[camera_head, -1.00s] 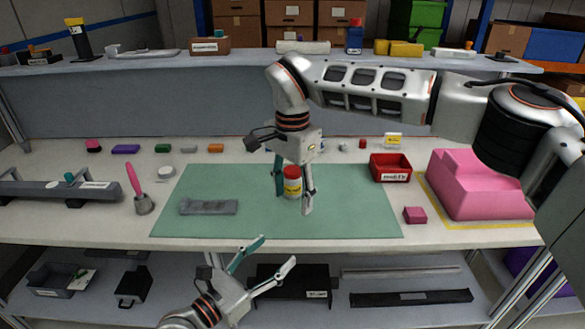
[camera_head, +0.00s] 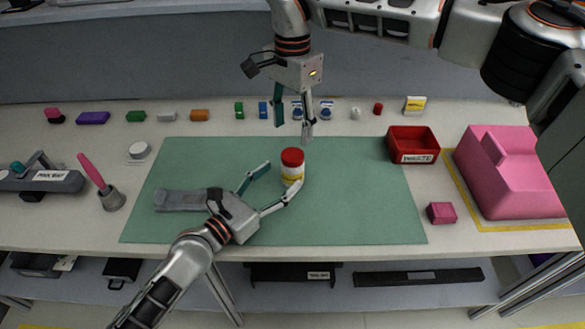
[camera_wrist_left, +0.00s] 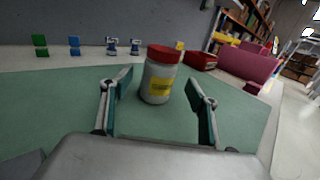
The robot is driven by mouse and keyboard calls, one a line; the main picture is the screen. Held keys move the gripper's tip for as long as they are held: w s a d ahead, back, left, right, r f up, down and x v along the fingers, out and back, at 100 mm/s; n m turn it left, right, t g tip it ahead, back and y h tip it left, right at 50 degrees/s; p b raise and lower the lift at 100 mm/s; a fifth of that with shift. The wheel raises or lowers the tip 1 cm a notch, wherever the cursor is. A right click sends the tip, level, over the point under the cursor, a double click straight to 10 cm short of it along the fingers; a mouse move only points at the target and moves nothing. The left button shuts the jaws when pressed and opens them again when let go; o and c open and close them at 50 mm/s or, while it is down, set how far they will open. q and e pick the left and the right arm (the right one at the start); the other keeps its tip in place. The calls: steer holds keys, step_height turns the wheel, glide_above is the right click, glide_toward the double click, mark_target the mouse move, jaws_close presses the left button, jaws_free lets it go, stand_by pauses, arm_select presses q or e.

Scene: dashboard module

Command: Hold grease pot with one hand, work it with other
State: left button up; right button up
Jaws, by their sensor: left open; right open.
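The grease pot (camera_head: 292,168) is a white jar with a yellow label and red lid. It stands upright on the green mat (camera_head: 350,205). My left gripper (camera_head: 280,182) is open, low over the mat, with its fingers pointing at the pot. In the left wrist view the pot (camera_wrist_left: 159,76) shows between the two spread fingers, a little beyond their tips. My right gripper (camera_head: 293,133) is open and empty, pointing down above and behind the pot, apart from it.
A grey flat part (camera_head: 182,200) lies on the mat's left. A red waste bin (camera_head: 413,145) and a pink block shape (camera_head: 508,175) stand at right. A pink-handled brush in a cup (camera_head: 111,198) is at left. Several small coloured parts line the back. The mat's right half is clear.

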mark_target(285, 173)
arm_select(q)
steer(key=shift+x, duration=2.95)
jaws_close()
